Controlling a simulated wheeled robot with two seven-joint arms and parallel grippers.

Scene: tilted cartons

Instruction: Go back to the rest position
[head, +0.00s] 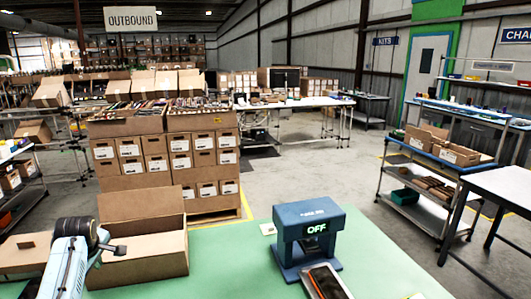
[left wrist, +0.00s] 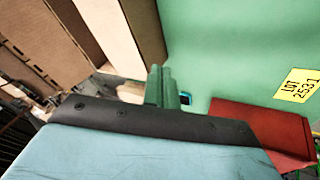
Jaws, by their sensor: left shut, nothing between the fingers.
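My left gripper (head: 121,250) is at the lower left of the head view, in front of an open cardboard carton (head: 160,262) on the green table. In the left wrist view its fingers (left wrist: 160,84) are together in the middle, with nothing seen between them. The carton's cardboard walls (left wrist: 92,32) fill the upper left of that view. My right gripper is not in view.
A blue device (head: 308,222) reading OFF stands on the green table (head: 222,262), with a dark, orange-edged object (head: 326,283) before it. Another carton (head: 22,256) is at the left. The wrist view shows a red object (left wrist: 262,125) and a yellow LOT label (left wrist: 298,86).

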